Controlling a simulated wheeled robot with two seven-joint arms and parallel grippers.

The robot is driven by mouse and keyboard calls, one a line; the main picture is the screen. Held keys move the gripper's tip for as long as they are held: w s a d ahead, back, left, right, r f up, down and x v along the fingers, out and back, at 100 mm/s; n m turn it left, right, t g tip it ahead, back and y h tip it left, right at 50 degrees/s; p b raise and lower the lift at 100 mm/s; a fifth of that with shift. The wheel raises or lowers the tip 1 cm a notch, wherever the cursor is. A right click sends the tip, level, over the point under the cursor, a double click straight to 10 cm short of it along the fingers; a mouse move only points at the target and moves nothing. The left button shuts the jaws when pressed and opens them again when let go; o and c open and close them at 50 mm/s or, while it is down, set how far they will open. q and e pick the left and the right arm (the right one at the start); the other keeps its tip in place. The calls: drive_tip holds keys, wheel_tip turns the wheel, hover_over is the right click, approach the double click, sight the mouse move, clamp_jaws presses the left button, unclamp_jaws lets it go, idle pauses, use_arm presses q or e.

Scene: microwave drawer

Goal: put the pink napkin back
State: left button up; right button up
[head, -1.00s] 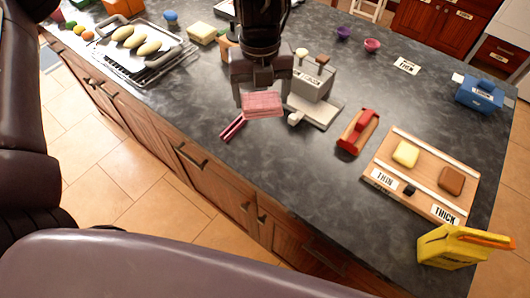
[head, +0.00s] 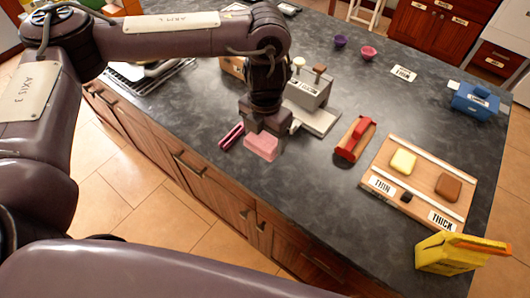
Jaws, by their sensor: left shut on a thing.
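The pink napkin (head: 262,147) is a folded block just below my left gripper (head: 266,131), in the middle of the head view. My left gripper points down and is shut on it. The napkin is low over the dark counter (head: 310,190), and I cannot tell whether it touches it. A dark red and pink narrow holder (head: 231,137) lies just left of the napkin, apart from it. My right gripper is not in view.
A grey machine (head: 309,90) stands right behind the gripper. A red-handled wooden tool (head: 355,140) and a wooden board (head: 425,175) with yellow and brown pieces are to the right. A yellow box (head: 447,252) stands at the front right edge. Counter in front is clear.

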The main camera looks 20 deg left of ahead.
use_arm(q)
hover_over(265, 163)
wheel_tip(265, 163, down, 7)
drive_tip(key=shift+r, duration=0.1)
drive_tip(key=shift+w+f, duration=0.1)
drive_tip(key=shift+f, duration=0.45)
drive_tip(key=shift+b, duration=0.3)
drive_tip(key=shift+f, duration=0.2)
drive_tip(key=o, duration=1)
drive_tip(key=shift+c, duration=0.2)
drive_tip(key=shift+r, duration=0.1)
